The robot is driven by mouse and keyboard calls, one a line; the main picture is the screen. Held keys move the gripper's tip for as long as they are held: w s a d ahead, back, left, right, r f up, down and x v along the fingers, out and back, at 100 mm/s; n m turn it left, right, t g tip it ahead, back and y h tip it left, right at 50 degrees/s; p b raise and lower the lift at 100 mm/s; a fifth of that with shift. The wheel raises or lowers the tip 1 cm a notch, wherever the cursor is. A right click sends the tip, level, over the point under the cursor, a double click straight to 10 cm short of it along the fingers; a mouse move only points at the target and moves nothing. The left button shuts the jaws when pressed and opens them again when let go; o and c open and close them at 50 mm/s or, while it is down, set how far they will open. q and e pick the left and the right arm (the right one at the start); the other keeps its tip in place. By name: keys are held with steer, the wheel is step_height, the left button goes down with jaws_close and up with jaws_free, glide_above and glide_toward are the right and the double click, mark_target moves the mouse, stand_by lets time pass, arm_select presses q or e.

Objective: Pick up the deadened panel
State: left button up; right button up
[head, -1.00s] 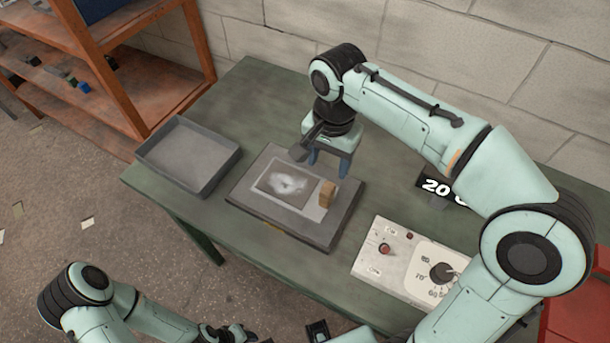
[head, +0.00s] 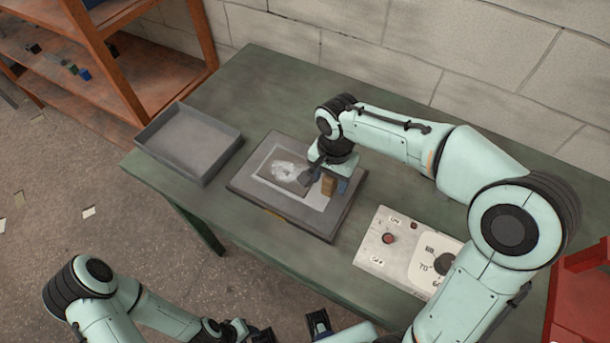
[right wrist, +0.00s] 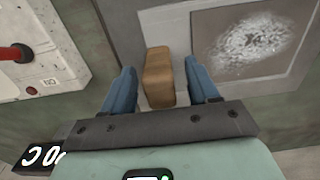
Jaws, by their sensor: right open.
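The panel is a light grey sheet (head: 312,200) lying on a dark slab; it also shows in the right wrist view (right wrist: 183,40). A brown-grey rectangle (head: 268,172) with a white powdery patch covers much of it. A tan block (head: 328,188) stands upright at the panel's right end; the right wrist view shows it closely (right wrist: 158,75). My right gripper (right wrist: 162,88) is open, with one blue finger on each side of the block and gaps showing. My left gripper (head: 235,332) is at the bottom edge, partly cut off; its jaws are unclear.
The dark slab (head: 335,222) lies on a green table (head: 265,85). An empty grey tray (head: 178,108) stands to its left. A control box (head: 385,262) with a red button and dial is to the right. A brick wall (head: 400,60) stands behind, an orange shelf (head: 150,75) at upper left.

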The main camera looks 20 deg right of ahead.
jaws_close()
